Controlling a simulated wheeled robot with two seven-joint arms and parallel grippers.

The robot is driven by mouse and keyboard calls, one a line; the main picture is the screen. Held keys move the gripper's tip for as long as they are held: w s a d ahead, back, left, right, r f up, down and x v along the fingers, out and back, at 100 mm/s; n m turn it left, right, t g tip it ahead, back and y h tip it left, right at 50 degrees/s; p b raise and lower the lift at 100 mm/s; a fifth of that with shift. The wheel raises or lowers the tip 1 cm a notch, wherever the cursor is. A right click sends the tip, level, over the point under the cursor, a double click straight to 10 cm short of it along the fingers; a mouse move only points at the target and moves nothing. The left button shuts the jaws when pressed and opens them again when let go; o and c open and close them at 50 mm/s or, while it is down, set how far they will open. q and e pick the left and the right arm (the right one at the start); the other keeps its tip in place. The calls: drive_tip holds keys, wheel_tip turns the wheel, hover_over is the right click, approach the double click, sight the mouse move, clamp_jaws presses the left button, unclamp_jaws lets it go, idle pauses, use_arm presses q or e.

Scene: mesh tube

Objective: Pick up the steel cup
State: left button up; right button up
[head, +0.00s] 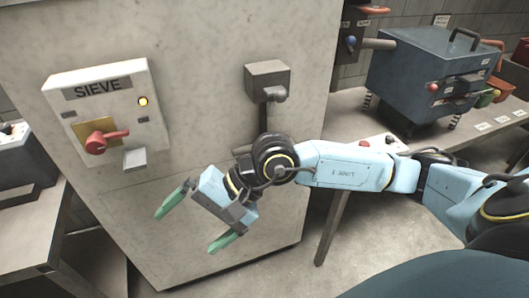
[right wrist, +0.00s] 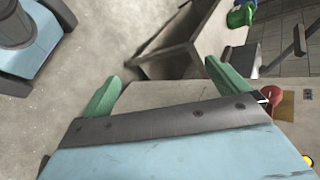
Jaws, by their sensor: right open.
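I cannot make out a steel cup in either view. My right gripper (head: 197,221) hangs in front of the large pale cabinet (head: 205,150), its two green fingers spread wide with nothing between them. In the right wrist view the right gripper (right wrist: 162,80) also shows its fingers apart and empty. My left gripper is not in view.
The cabinet carries a SIEVE panel (head: 103,75) with a red handle (head: 100,142), and a grey box (head: 267,77). A blue-grey machine (head: 422,75) stands on the right bench (head: 352,112). Another table (head: 30,235) is at left. A green object (right wrist: 240,15) shows in the right wrist view.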

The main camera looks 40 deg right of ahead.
drive_tip(key=w+d+f+n+t+h, duration=0.1)
drive_tip(key=w+d+f+n+h, duration=0.15)
drive_tip(key=d, duration=0.35)
drive_tip(key=w+d+f+n+h, duration=0.1)
drive_tip(key=w+d+h, duration=0.1)
drive_tip(key=d+h, duration=0.25)
drive_tip(key=h, duration=0.4)
approach(249, 147)
wheel_tip(249, 147, down, 5)
drive_tip(key=s, duration=0.2)
drive_tip(key=w, duration=0.1)
drive_tip(key=w+p, duration=0.1)
drive_tip(key=w, duration=0.1)
drive_tip(key=shift+d+r+n+t, duration=0.15)
drive_tip(key=shift+n+t, duration=0.15)
drive_tip(key=shift+n, duration=0.05)
drive_tip(key=shift+x, duration=1.55)
drive_tip(key=c, duration=1.1)
drive_tip(key=shift+c, duration=0.9)
